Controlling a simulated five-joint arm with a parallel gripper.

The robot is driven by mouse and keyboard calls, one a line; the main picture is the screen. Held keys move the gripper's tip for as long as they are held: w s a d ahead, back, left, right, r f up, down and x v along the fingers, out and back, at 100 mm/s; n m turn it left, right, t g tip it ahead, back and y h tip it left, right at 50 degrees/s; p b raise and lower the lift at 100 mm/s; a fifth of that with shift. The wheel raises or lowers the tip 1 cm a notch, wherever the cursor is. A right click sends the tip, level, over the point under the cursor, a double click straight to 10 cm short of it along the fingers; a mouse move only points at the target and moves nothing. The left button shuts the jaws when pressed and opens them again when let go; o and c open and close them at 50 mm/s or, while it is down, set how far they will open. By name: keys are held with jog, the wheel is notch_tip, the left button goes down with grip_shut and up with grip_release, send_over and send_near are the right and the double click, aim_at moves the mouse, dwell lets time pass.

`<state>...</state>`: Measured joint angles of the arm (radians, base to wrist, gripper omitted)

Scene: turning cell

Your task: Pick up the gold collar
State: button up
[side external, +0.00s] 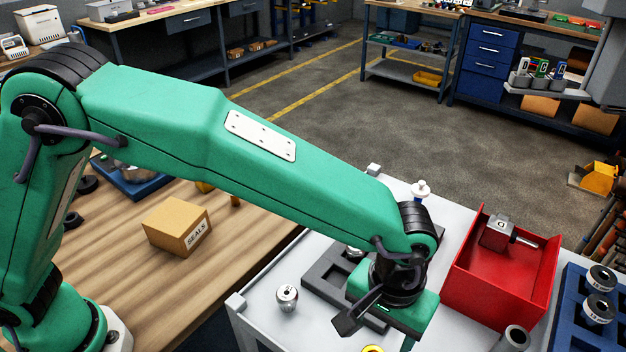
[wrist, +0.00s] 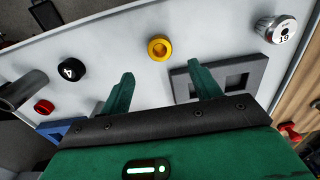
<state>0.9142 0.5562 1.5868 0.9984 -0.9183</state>
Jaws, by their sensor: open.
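The gold collar (wrist: 160,47) lies on the light grey table top in the wrist view, with a dark recess at its middle. It sits beyond my fingertips and roughly between them across the picture. In the side external view only a sliver of a gold collar (side external: 373,349) shows at the bottom edge. My gripper (wrist: 163,80) has its two green fingers wide apart, with nothing between them. In the side external view my gripper is low over the table, near the grey slotted block, and its fingertips are mostly hidden.
A grey block with square openings (wrist: 228,77) lies close by my right finger. A silver cylinder (wrist: 276,29), a black numbered piece (wrist: 71,70), a red piece (wrist: 44,107) and a grey tube (wrist: 22,90) stand around. A red bin (side external: 509,285) and blue rack (side external: 572,312) stand right.

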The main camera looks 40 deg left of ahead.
aim_at(376, 351)
jog(key=shift+f, duration=1.35)
jog(key=shift+f, duration=0.1)
jog(key=shift+f, duration=2.5)
jog(key=shift+c, duration=0.4)
jog(key=c, duration=1.1)
